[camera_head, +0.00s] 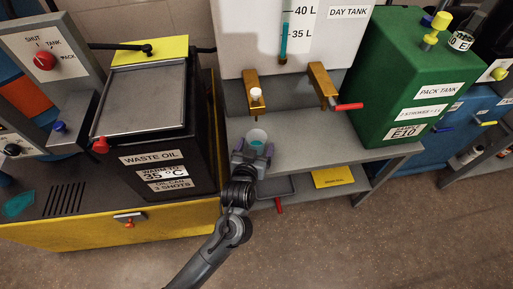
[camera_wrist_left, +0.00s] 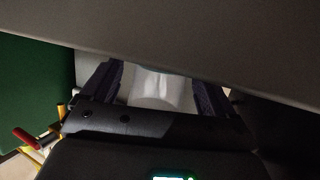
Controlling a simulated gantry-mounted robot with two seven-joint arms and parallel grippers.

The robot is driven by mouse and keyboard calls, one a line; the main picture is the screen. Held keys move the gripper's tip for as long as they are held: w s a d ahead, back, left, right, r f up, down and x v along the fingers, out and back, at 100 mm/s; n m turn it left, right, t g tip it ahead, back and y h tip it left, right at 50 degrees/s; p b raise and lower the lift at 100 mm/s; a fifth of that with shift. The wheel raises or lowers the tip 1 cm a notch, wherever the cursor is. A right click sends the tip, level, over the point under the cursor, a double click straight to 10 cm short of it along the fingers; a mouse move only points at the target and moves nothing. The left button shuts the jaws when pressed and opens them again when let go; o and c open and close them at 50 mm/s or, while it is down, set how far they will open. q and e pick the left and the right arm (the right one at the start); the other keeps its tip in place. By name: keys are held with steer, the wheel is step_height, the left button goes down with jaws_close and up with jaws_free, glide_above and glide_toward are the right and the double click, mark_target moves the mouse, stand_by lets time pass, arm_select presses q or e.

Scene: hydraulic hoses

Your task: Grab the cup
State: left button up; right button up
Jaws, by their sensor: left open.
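The cup (camera_head: 257,134) is a small pale, translucent cup with a teal tint inside. It stands on the grey shelf under the day tank, below a brass tap with a white tip (camera_head: 256,95). My left gripper (camera_head: 252,153) is open at the cup's near side. In the left wrist view the whitish cup (camera_wrist_left: 160,88) shows between the two dark fingers of my left gripper (camera_wrist_left: 157,85). I cannot tell whether either finger touches it. The cup's lower part is hidden behind the gripper in the head view. My right gripper is not in view.
The grey shelf (camera_head: 330,152) has free room right of the cup. The waste oil box (camera_head: 155,140) stands close on the left, the green pack tank (camera_head: 410,80) on the right. A second brass tap (camera_head: 321,86) with a red handle (camera_head: 349,106) hangs above the shelf.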

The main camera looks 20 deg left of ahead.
arm_select(q)
steer(key=shift+x, duration=0.8)
steer(key=c, duration=1)
steer(key=shift+r, duration=0.2)
steer(key=shift+c, duration=0.2)
